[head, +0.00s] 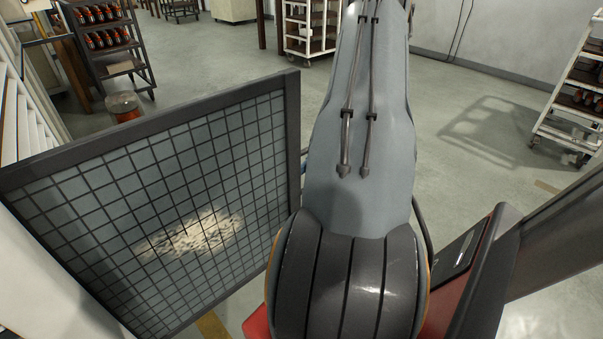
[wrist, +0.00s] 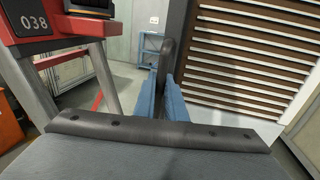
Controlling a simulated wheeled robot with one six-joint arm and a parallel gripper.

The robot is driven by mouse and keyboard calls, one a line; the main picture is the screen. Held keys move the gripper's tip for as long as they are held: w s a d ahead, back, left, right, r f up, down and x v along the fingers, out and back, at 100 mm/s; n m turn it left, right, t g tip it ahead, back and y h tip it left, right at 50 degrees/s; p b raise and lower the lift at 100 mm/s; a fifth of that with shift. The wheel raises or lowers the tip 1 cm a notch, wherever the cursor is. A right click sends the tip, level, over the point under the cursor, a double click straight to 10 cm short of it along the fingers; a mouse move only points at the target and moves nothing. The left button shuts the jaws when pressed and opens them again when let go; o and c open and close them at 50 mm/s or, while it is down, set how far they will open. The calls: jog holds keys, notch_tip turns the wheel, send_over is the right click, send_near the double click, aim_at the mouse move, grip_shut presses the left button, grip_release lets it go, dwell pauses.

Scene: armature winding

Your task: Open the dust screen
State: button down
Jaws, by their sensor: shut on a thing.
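The dust screen (head: 165,190) is a dark-framed panel with a grid mesh, on the left in the head view. It stands out at an angle into the room, with floor visible beyond its right edge. In the wrist view, my gripper (wrist: 164,92) has its two blue fingers shut on a dark upright handle (wrist: 168,52). The handle is beside a dark vertical frame edge (wrist: 189,45). In the head view my arm hides the handle and nearly all of the gripper.
Brown and white slats (wrist: 250,60) fill the right of the wrist view. A dark rack of orange parts (head: 105,40) and a drum (head: 124,106) stand beyond the screen. White trolleys (head: 310,28) stand at the back and right (head: 572,110). Open floor (head: 450,110) lies between.

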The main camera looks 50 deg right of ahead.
jog(key=shift+d, duration=0.1)
jog(key=c, duration=1.8)
grip_release()
jog(key=shift+r, duration=0.1)
notch_tip(320, 180, up, 3)
jog(key=shift+f+p, duration=0.1)
jog(key=shift+p, duration=1)
notch_tip(320, 180, up, 7)
jog(key=p, duration=0.9)
jog(key=shift+s, duration=0.1)
